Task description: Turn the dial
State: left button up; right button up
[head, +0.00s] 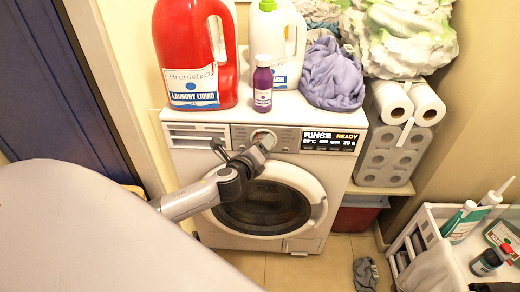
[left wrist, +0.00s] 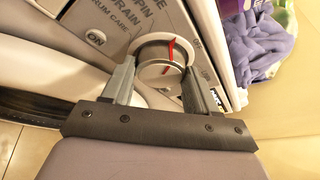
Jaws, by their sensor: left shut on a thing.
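The dial (left wrist: 160,62) is a round, light-coloured knob with a red pointer mark, on the washer's control panel. In the head view the dial (head: 264,136) is partly covered by my gripper. My left gripper (left wrist: 160,80) has one finger on each side of the dial and is shut on it. It also shows in the head view (head: 258,146), reaching in from the left. The washer (head: 190,155) is white with a round door, and its display (head: 331,141) reads RINSE and READY. My right gripper is in neither view.
A red laundry bottle (head: 192,50), a white bottle (head: 290,35), a purple bottle (head: 263,85) and purple cloth (head: 332,75) sit on the washer. Paper rolls (head: 393,104) stand right. A white cart (head: 432,225) is lower right. A grey cloth (head: 365,273) lies on the floor.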

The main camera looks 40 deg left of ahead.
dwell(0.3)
pick_arm(q)
jog(key=o, duration=1.1)
jog(key=shift+c, duration=0.2)
jog(key=shift+s, duration=0.1)
jog(key=v, duration=0.7)
jog(key=shift+p, duration=0.35)
jog(key=shift+d, duration=0.1)
